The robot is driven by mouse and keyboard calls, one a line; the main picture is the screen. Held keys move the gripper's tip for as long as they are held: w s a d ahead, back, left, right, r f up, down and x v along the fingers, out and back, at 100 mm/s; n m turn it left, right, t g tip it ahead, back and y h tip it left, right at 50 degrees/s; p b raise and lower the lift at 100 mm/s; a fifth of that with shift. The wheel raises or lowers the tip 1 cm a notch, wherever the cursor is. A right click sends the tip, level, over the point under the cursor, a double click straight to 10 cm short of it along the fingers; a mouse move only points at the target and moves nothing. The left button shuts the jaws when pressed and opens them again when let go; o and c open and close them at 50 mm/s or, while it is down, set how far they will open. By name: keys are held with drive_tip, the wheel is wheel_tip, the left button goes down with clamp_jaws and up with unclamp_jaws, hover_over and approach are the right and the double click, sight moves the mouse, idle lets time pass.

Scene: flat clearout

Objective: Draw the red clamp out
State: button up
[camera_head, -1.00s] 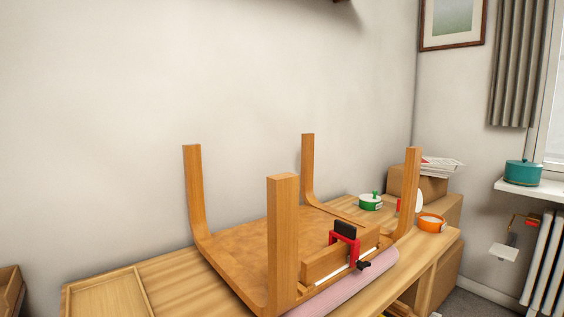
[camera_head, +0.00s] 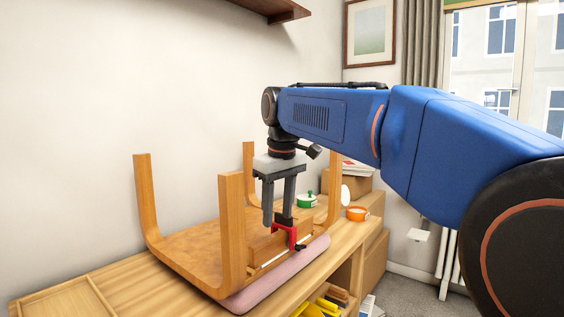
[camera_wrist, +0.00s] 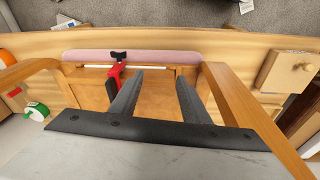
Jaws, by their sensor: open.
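The red clamp (camera_head: 288,232), with a black grip and a black screw knob, sits on the front wooden rail (camera_head: 262,247) of an upturned wooden stool or table. It also shows in the wrist view (camera_wrist: 114,82), left of my fingers. My gripper (camera_head: 277,216) is open and points down over the upturned piece, its fingers close to the clamp's black grip. In the wrist view my gripper (camera_wrist: 158,80) has both fingers apart with nothing between them, the left finger beside the clamp. Whether a finger touches the clamp I cannot tell.
Upright wooden legs (camera_head: 232,230) stand around the work area. A pink roll (camera_head: 275,277) lies along the front edge. A shallow wooden tray (camera_head: 65,303) lies at the left.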

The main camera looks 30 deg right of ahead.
wheel_tip(320, 180, up, 10)
drive_tip(key=f+n+g, duration=0.1)
drive_tip(key=g, duration=0.1)
hover_over(283, 230)
drive_tip(key=w+d, duration=0.1)
drive_tip(key=shift+n, duration=0.3)
wheel_tip(283, 230, down, 16)
drive_tip(key=shift+f, duration=0.25)
drive_tip(key=shift+w, duration=0.1)
clamp_jaws()
